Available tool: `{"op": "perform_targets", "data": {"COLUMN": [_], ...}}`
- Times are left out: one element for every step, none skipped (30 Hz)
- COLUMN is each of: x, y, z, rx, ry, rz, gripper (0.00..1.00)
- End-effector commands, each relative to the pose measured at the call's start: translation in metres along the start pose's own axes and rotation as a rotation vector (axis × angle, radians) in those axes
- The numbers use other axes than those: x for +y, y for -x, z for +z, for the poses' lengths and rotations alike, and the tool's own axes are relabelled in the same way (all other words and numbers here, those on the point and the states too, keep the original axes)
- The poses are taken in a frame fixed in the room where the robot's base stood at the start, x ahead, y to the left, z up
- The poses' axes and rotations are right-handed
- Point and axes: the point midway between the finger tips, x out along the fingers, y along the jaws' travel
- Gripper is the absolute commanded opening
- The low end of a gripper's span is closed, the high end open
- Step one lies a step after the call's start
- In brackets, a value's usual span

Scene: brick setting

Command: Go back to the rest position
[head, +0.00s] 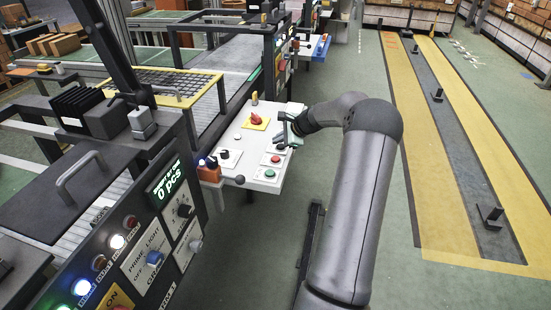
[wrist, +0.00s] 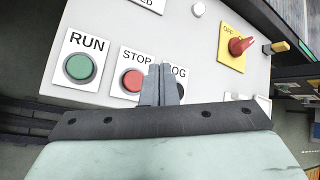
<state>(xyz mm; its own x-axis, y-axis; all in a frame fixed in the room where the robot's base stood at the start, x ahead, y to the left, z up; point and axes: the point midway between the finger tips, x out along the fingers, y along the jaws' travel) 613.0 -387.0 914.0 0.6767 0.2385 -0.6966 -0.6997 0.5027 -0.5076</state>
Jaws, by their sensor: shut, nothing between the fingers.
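My gripper (head: 286,141) is at the right edge of a white control panel (head: 243,138) in the head view, at the end of my outstretched arm. In the wrist view my gripper (wrist: 161,70) is shut, its two fingers together and empty. The fingers overlap the label beside the red STOP button (wrist: 133,80), hiding part of it. The green RUN button (wrist: 79,67) is left of STOP. I cannot tell whether the fingertips touch the panel.
A red rotary switch on a yellow plate (wrist: 233,48) is on the same panel. A nearer console (head: 150,225) with a lit display and knobs stands at the left. Conveyors lie beyond it. The green floor right of my arm has a yellow-edged lane (head: 485,150).

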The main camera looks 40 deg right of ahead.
Motion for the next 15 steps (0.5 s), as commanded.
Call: {"op": "perform_targets", "data": {"x": [0.000,0.000,0.000,0.000,0.000,0.000,0.000,0.000,0.000,0.000,0.000,0.000,0.000,0.001,0.003], "y": [0.000,0.000,0.000,0.000,0.000,0.000,0.000,0.000,0.000,0.000,0.000,0.000,0.000,0.000,-0.002], "z": [0.000,0.000,0.000,0.000,0.000,0.000,0.000,0.000,0.000,0.000,0.000,0.000,0.000,0.003,0.011], "rx": [0.000,0.000,0.000,0.000,0.000,0.000,0.000,0.000,0.000,0.000,0.000,0.000,0.000,-0.001,-0.001], "ry": [0.000,0.000,0.000,0.000,0.000,0.000,0.000,0.000,0.000,0.000,0.000,0.000,0.000,0.006,0.028], "rz": [0.000,0.000,0.000,0.000,0.000,0.000,0.000,0.000,0.000,0.000,0.000,0.000,0.000,0.003,0.017], "gripper": [0.00,0.00,0.00,0.00,0.00,0.00,0.00,0.00,0.00,0.00,0.00,0.00,0.00,0.00,0.00]}}
